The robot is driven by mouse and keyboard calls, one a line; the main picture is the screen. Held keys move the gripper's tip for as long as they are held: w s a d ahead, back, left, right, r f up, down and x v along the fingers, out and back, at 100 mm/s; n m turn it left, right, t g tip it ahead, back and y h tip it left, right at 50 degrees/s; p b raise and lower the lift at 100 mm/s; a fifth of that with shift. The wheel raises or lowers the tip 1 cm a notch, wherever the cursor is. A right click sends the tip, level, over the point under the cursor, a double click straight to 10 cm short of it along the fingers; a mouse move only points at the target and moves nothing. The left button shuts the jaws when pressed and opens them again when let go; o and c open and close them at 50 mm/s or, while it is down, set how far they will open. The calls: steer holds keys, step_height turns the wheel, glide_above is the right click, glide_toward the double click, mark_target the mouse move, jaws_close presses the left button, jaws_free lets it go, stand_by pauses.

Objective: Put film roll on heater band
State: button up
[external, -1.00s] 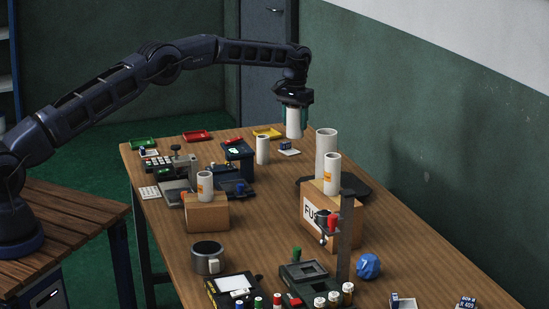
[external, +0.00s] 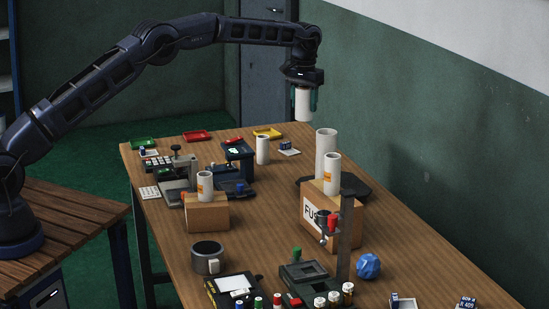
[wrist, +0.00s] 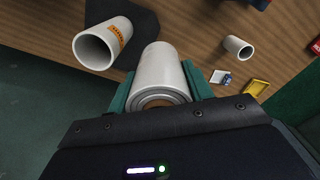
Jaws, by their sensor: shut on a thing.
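My gripper (external: 303,97) is shut on a plain white film roll (external: 302,105), held upright in the air above the far right of the table. In the wrist view the roll (wrist: 160,72) sits between the two green fingers, with its ringed end facing the camera. A dark grey metal ring with a light box on its side (external: 207,259), which looks like the heater band, stands at the table's near left, well away from the gripper. It is not visible in the wrist view.
A tall white roll (external: 326,148) stands on a dark base below and right of my gripper. Labelled rolls stand on two cardboard boxes (external: 208,217) (external: 318,222). A metal post (external: 345,235) rises near the right box. Bare wood lies between the boxes.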

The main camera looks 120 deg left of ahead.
steer(key=w+d+r, duration=0.2)
steer(key=w+d, duration=0.1)
steer(key=d, duration=0.4)
steer(key=w+d+r, duration=0.2)
steer(key=w+d, duration=0.2)
steer(key=d, duration=0.3)
glide_above(208, 248)
step_height(208, 248, down, 20)
steer(key=shift+d+f, duration=0.1)
steer(key=shift+f, duration=0.1)
steer(key=o, duration=1.1)
